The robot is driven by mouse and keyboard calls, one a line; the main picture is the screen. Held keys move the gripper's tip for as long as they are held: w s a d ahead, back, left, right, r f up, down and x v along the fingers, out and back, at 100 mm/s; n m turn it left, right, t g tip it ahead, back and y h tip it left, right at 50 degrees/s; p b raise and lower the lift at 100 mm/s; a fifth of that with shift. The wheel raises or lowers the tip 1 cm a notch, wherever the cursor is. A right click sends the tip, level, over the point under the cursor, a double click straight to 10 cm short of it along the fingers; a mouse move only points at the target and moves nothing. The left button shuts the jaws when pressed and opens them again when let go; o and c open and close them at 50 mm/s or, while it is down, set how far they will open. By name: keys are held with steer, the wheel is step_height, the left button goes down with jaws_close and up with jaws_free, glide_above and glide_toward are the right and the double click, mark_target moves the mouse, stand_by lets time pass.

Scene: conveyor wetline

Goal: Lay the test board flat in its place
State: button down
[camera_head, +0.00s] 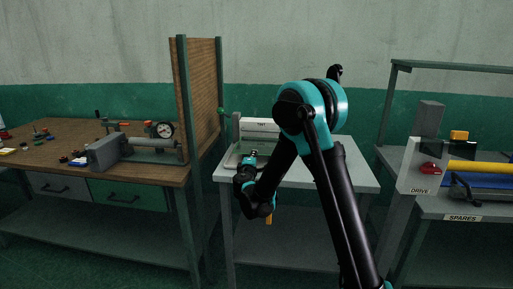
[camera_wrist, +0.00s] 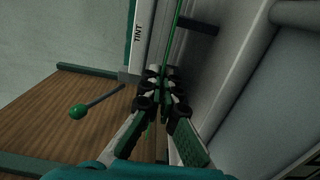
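In the wrist view my gripper (camera_wrist: 163,88) has its fingers closed together on a thin green strip (camera_wrist: 176,38). The strip runs up from between the fingertips and looks like the test board seen edge-on; its broad face does not show. In the head view my gripper (camera_head: 249,161) is over the middle table, in front of a pale unit labelled TINT (camera_head: 262,126). My wrist hides much of the fingers, and I cannot make out the board there. The board's place cannot be told clearly in either view.
A lever with a green knob (camera_wrist: 78,112) sticks out beside the TINT unit. A tall wooden panel (camera_head: 200,90) stands left of it. The left bench (camera_head: 50,158) holds a gauge fixture and small parts. The right part of the middle table (camera_head: 355,175) is clear.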

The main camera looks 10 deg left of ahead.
steer(key=shift+r, duration=0.7)
stand_by(0.3)
steer(key=shift+r, duration=2.9)
